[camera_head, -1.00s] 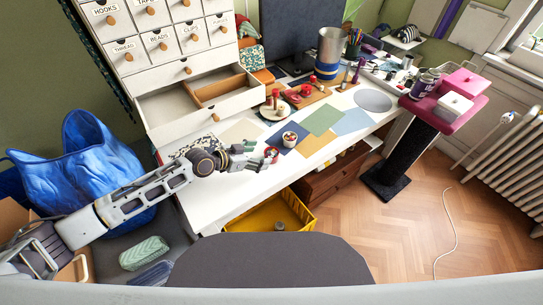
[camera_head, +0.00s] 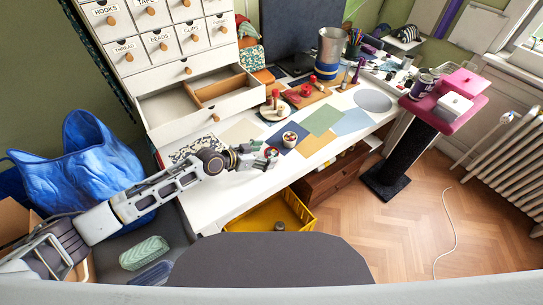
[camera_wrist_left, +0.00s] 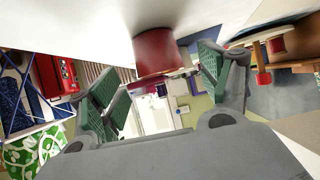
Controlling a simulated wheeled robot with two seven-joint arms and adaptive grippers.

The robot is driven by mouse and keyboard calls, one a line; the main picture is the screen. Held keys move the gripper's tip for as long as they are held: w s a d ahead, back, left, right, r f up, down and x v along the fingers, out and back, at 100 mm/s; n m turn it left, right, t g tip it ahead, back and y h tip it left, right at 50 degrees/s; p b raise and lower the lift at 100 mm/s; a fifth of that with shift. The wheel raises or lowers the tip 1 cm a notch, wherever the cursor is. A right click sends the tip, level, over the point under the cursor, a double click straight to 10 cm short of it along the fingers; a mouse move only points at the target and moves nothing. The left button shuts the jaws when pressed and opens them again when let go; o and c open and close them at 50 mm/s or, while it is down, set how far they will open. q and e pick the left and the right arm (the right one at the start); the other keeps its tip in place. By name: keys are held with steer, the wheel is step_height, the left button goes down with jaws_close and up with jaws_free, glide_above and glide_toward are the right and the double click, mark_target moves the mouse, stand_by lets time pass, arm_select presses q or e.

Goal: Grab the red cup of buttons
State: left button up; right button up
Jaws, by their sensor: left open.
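The red cup (camera_wrist_left: 157,52) shows in the left wrist view against the white tabletop, between the green-padded fingers of my left gripper (camera_wrist_left: 162,84). The gripper is open, with gaps visible on both sides of the cup. I cannot tell how deep the cup is between the pads. In the head view my left gripper (camera_head: 264,158) is low over the table's front edge, and only a little red of the cup shows behind the fingers. The buttons inside are hidden in the wrist view. My right gripper is not in view.
An open drawer (camera_head: 215,117) juts out behind the arm. Red-topped items stand on a round board (camera_head: 286,112). A yellow crate (camera_head: 250,218) is below the table edge.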

mark_target(270, 154)
arm_select(q)
steer(key=shift+x, duration=0.8)
steer(key=shift+w+d+f, duration=0.25)
steer(key=shift+w+d, duration=0.05)
steer(key=shift+d, duration=0.2)
steer(key=shift+w+d+f, duration=0.2)
steer(key=shift+d, duration=0.1)
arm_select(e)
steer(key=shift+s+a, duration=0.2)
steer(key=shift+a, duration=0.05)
arm_select(q)
steer(key=c, duration=1.2)
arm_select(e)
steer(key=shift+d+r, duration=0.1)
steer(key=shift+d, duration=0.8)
